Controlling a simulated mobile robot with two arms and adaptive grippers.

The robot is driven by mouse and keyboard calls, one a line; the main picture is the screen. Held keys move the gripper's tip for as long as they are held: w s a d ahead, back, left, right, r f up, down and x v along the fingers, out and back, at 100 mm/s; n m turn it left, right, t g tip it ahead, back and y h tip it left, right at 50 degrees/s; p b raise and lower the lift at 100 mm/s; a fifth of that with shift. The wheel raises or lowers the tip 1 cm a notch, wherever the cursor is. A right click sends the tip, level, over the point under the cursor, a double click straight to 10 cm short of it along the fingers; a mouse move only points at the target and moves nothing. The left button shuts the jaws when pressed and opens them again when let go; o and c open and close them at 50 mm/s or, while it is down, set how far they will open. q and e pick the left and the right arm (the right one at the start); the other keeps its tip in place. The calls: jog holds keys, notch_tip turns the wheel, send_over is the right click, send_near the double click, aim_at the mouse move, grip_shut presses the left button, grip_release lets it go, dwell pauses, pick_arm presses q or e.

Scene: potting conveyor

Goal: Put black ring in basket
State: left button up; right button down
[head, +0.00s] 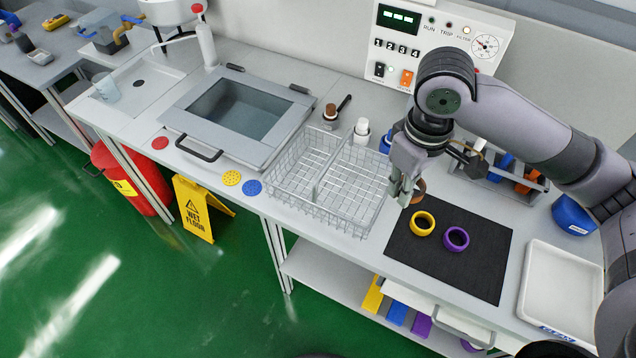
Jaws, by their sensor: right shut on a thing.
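My right gripper (404,195) is over the back left corner of the dark mat (458,272), close to the basket's right side. It is shut on a brown ring (419,187), which is partly hidden behind the fingers. I see no ring that is clearly black. The wire basket (314,192) has two compartments split by a divider, and both look empty. A yellow ring (422,224) and a purple ring (456,239) lie on the mat. My left gripper is not in view.
Red, yellow and blue discs (252,187) lie along the front edge. A white tray (561,288) is at the right. A white-capped bottle (361,130) and a control panel (440,45) are behind.

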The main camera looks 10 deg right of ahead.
jog(key=w+a+n, duration=0.1)
jog(key=w+n, duration=0.2)
jog(key=n, duration=0.1)
notch_tip(320, 180, up, 4)
jog(key=n, duration=1.8)
send_over(365, 202)
jog(key=shift+n, duration=0.3)
notch_tip(365, 202, down, 19)
jog(key=p, duration=0.3)
jog(key=shift+f+p, duration=0.15)
jog(key=shift+p, duration=0.2)
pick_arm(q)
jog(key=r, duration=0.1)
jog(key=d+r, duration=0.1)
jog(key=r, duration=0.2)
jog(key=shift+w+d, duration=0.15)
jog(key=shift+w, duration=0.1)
pick_arm(e)
jog(key=shift+f, duration=0.35)
jog(key=shift+f, duration=0.1)
jog(key=c, duration=2.2)
grip_release()
jog(key=o, duration=0.4)
jog(key=shift+o, duration=0.2)
